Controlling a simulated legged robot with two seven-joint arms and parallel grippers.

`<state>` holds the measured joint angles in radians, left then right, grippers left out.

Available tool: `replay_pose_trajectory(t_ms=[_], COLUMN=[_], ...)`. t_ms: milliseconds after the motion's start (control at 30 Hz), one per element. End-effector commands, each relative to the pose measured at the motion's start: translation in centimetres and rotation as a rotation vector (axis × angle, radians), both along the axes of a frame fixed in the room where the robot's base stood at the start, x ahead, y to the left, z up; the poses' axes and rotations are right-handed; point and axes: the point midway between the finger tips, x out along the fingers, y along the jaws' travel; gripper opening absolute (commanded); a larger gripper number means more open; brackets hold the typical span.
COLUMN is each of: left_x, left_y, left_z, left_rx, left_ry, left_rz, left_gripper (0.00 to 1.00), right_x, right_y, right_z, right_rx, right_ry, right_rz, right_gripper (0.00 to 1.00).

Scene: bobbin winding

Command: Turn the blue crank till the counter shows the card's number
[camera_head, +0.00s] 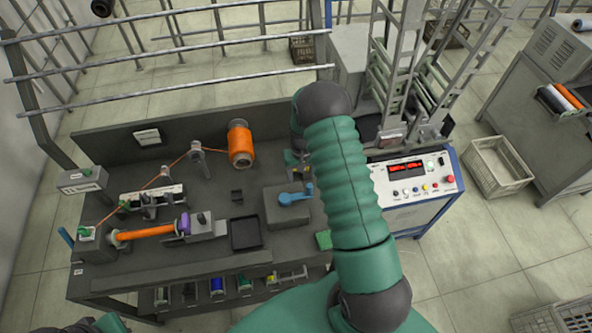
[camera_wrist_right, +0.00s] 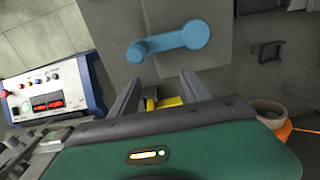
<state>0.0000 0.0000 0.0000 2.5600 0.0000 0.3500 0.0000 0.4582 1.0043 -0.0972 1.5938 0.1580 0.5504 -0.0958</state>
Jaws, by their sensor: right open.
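The blue crank (camera_head: 295,196) sits on a grey box (camera_head: 284,212) on the dark bench; its arm and round knob also show in the wrist view (camera_wrist_right: 170,40). My right gripper (camera_head: 299,170) is behind the crank in the head view, partly hidden by my green arm. In the wrist view its two fingers (camera_wrist_right: 158,80) are apart and empty, pointing toward the crank without touching it. The counter (camera_head: 405,168) has lit red digits, too small to read. A white card (camera_head: 147,137) on the bench's back panel is also unreadable. My left gripper is not visible.
An orange spool (camera_head: 240,145) feeds thread across guides to an orange-wound bobbin (camera_head: 146,232) at the left. A black tray (camera_head: 246,233) lies left of the crank box. The control box (camera_head: 412,188) stands to the right. A crate (camera_head: 497,165) is on the floor.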

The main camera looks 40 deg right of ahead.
Motion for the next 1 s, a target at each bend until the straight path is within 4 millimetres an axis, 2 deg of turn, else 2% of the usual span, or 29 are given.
replay_pose_trajectory(t_ms=[533, 1000], left_x=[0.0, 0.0], left_y=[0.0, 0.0], left_z=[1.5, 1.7], left_rx=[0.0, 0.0], left_ry=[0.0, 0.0], left_rz=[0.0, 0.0], left_gripper=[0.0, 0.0], right_x=[-4.3, -4.9], right_y=[0.7, 0.9], right_z=[0.1, 0.2], right_rx=[0.001, 0.0], right_ry=[0.001, 0.0], right_rz=[-0.001, 0.0], right_gripper=[0.55, 0.55])
